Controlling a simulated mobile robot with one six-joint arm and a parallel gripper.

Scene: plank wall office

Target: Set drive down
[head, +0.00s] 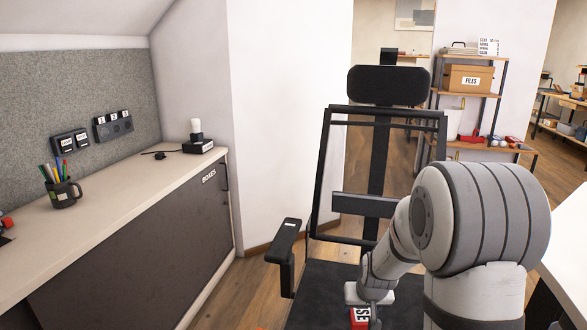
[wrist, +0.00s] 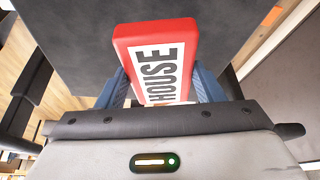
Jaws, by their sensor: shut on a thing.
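The drive is a red block (wrist: 155,35) with a white label reading "HOUSE" in the wrist view. My gripper (wrist: 163,80) is shut on it, with one blue finger on each side. In the head view the drive's red end (head: 361,316) shows at the bottom edge, with part of its lettering, below my gripper (head: 372,300). It is over the dark seat (head: 325,288) of a black office chair. I cannot tell whether the drive touches the seat.
The chair's armrest (head: 285,241) is left of my gripper and its backrest (head: 378,207) stands behind. A long counter (head: 120,208) with a mug (head: 62,191) runs along the left. A white desk edge (head: 570,245) is at the right. The visible seat is bare around the drive.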

